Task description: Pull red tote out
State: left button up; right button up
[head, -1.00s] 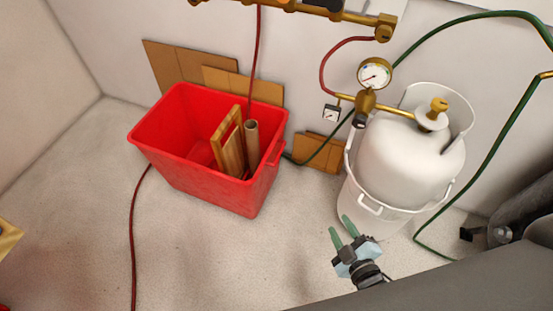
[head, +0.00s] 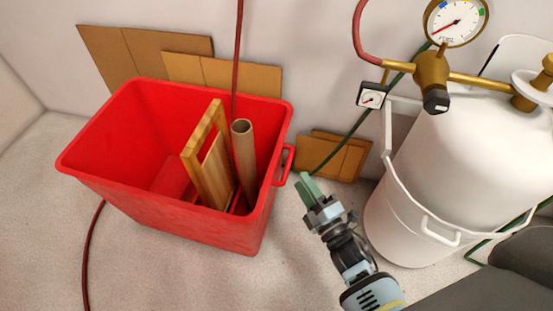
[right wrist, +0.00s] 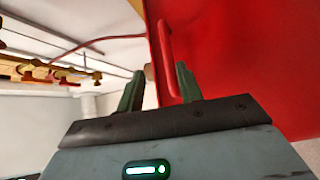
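The red tote (head: 190,225) stands on the floor near the wall in the head view. A wooden frame (head: 208,160) and a cardboard tube (head: 244,165) stand in it. Its right-side handle (head: 284,166) faces my right gripper (head: 308,189), whose green fingertips are close to it. In the right wrist view the tote (right wrist: 235,60) fills the right side, and its handle (right wrist: 170,55) reaches down between the two finger lines. My right gripper (right wrist: 158,88) is open there, with a gap between its fingers. Whether the fingers touch the handle is unclear. My left gripper is not in view.
A white gas tank (head: 455,150) in a white bucket (head: 405,225) stands to the right, with a gauge (head: 456,22) above. Cardboard pieces (head: 335,157) lean on the wall. A red hose (head: 92,255) runs left of the tote. Floor in front is clear.

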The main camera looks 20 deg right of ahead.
aim_at(288, 162)
jog(key=shift+f+b+x, duration=0.2)
jog(key=shift+b+x, duration=0.2)
jog(key=shift+x, duration=0.95)
jog(key=shift+f+b+x, duration=0.2)
jog(key=shift+b+x, duration=0.25)
jog(key=shift+x, duration=0.95)
jog(key=shift+f+b+x, duration=0.2)
jog(key=shift+b+x, duration=0.2)
jog(key=shift+x, duration=0.95)
jog(key=shift+w, duration=0.1)
jog(key=shift+c, duration=0.2)
jog(key=c, duration=0.7)
grip_shut()
